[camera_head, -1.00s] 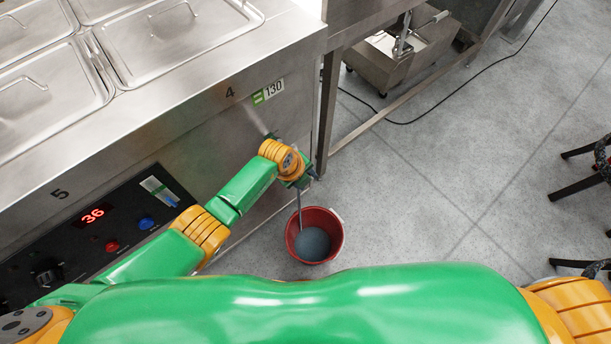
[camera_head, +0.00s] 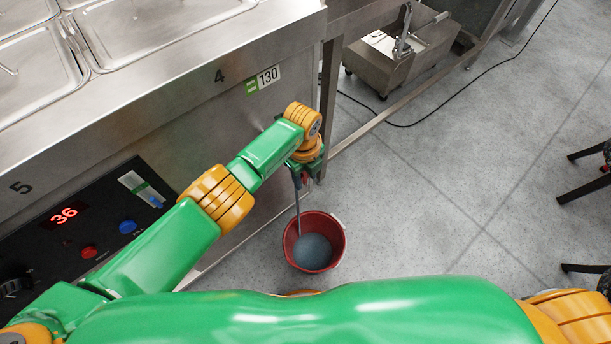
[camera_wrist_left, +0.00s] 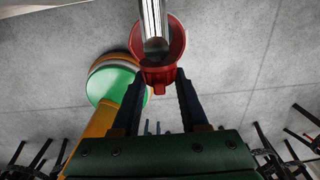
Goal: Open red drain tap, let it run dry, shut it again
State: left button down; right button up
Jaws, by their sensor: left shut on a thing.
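The red drain tap (camera_wrist_left: 158,76) shows between the fingertips in the left wrist view, below a shiny metal pipe (camera_wrist_left: 153,18). My left gripper (camera_wrist_left: 157,82) is shut on it. In the head view, my left gripper (camera_head: 304,178) is low beside the counter's end, largely hidden by its own wrist. A thin grey stream (camera_head: 298,205) runs down below it into a red bucket (camera_head: 341,247) on the floor. Greyish water (camera_head: 312,252) lies in the bucket. My right gripper is not in view.
The steel counter (camera_head: 200,130) with lidded pans (camera_head: 160,20) stands at left, its control panel (camera_head: 75,225) reading 36. A wheeled steel unit (camera_head: 385,65) and a black cable (camera_head: 455,105) lie beyond. Dark chair legs (camera_head: 585,190) stand at right. The middle floor is clear.

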aim_at(305, 173)
pick_arm(q)
jog(key=shift+c, duration=2.3)
grip_release()
notch_tip(305, 173, up, 7)
jog(key=p, duration=0.3)
jog(key=shift+a+p, duration=0.15)
jog(key=shift+p, duration=0.25)
